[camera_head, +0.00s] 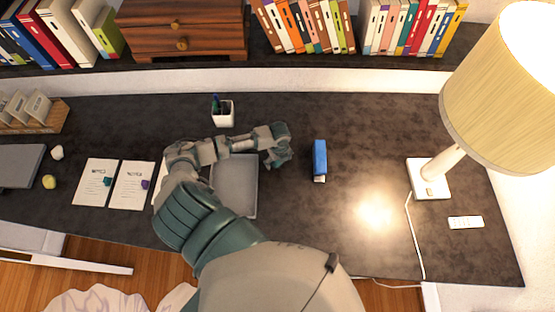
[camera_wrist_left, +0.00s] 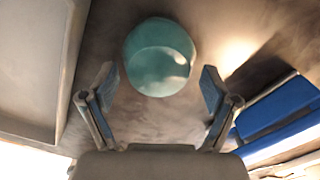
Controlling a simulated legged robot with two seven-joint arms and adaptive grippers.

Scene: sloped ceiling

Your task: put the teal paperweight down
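The teal paperweight (camera_wrist_left: 160,56) is a rounded, shiny piece on the dark desk in the left wrist view. It lies just beyond and between the fingertips of my left gripper (camera_wrist_left: 160,88), with a visible gap on either side. The fingers are spread open and hold nothing. In the head view my left gripper (camera_head: 280,146) is over the desk between the grey tray and the blue stapler; the paperweight cannot be made out there, hidden by the hand. My right gripper is in neither view.
The grey tray (camera_head: 234,211) lies left of the gripper, and the blue stapler (camera_head: 319,158) stands to the right. A pen cup (camera_head: 223,114) is behind. Papers (camera_head: 132,184) lie left; a lamp (camera_head: 429,181) stands right. Bare desk lies around the stapler.

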